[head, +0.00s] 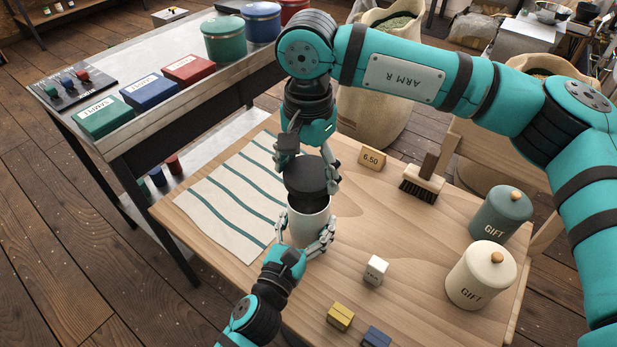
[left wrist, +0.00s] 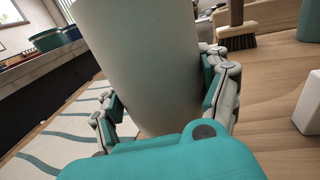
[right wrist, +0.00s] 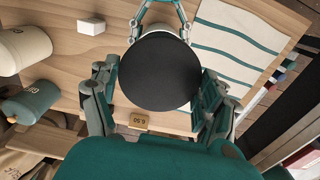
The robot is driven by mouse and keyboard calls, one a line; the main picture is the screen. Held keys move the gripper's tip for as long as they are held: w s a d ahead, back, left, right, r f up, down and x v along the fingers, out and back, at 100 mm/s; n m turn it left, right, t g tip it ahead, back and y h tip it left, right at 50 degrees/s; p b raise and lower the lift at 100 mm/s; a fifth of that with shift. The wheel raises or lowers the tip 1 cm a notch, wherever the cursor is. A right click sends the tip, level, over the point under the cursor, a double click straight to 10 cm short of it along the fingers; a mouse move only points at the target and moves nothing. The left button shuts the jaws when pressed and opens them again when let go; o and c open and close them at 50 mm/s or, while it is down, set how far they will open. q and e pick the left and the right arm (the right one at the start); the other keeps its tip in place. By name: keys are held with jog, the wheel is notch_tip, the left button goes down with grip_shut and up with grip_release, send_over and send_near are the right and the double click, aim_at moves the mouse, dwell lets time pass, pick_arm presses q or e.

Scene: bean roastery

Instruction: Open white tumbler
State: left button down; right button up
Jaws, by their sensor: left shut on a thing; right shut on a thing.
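The white tumbler (head: 309,222) stands upright on the wooden table, at the right edge of the striped cloth. My left gripper (head: 306,236) is shut around its lower body; the tumbler's wall also fills the middle of the left wrist view (left wrist: 140,60). The round black lid (head: 306,174) is above the tumbler, and a dark opening shows under it inside the rim. My right gripper (head: 309,170) is shut on the lid from above. In the right wrist view the lid (right wrist: 160,72) sits between the fingers and hides most of the tumbler.
The striped cloth (head: 235,195) lies left of the tumbler. A price block (head: 371,159), brush (head: 424,182), white cube (head: 376,270), yellow block (head: 340,316), blue block (head: 376,337), green gift canister (head: 501,217) and cream gift canister (head: 480,276) stand to the right.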

pick_arm(q)
grip_release()
